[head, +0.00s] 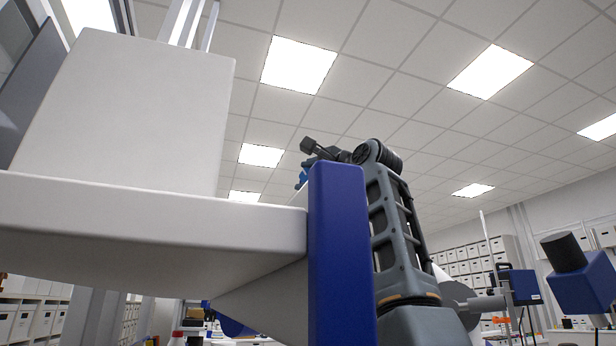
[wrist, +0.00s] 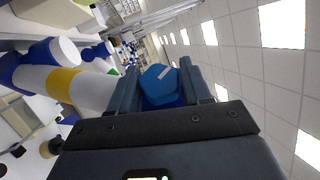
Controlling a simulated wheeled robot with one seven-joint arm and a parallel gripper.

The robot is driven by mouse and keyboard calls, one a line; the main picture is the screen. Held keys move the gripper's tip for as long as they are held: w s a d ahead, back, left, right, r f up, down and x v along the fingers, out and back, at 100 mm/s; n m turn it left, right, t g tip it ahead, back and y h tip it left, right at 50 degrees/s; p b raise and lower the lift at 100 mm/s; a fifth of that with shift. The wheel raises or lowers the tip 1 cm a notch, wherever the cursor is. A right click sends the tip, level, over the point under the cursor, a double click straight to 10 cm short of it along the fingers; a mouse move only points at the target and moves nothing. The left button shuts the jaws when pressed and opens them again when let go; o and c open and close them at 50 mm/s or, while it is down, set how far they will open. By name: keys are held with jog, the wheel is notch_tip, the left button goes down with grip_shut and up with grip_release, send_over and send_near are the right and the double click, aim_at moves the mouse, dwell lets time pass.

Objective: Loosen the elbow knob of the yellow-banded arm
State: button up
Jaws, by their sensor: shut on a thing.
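In the wrist view, my gripper (wrist: 157,77) is shut on a blue elbow knob (wrist: 160,86) with a white mark on its face. One dark finger is on each side of the knob. The yellow-banded arm is a white tube with a yellow band (wrist: 62,84), to the left of the fingers. How the knob meets the arm is hidden behind my gripper. In the head view, a small blue part (head: 302,179) shows beside a dark grey arm that rises behind a blue upright panel; the fingertips cannot be made out there.
In the head view, a white slab (head: 150,225) with a white block (head: 125,110) fills the left, and the blue panel (head: 342,255) stands at its end. A blue device (head: 585,285) with a black cap is at far right. Shelves of white boxes (head: 465,262) line the back.

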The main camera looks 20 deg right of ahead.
jog(key=shift+g, duration=0.3)
jog(key=shift+c, duration=0.4)
jog(key=n+g, duration=0.1)
jog(key=g, duration=0.1)
jog(key=shift+r+n+g+h, duration=0.15)
jog(key=shift+n+g+h, duration=0.15)
jog(key=shift+g, duration=0.1)
jog(key=g+h, duration=0.1)
jog(key=g, duration=0.1)
jog(key=n+g, duration=0.1)
jog(key=g, duration=0.1)
jog(key=shift+n+h, duration=0.3)
jog(key=shift+h, duration=0.1)
jog(key=shift+g, duration=0.4)
jog(key=o, duration=1)
jog(key=shift+b+v, duration=1.1)
jog(key=shift+v, duration=2.75)
jog(key=shift+a, duration=0.15)
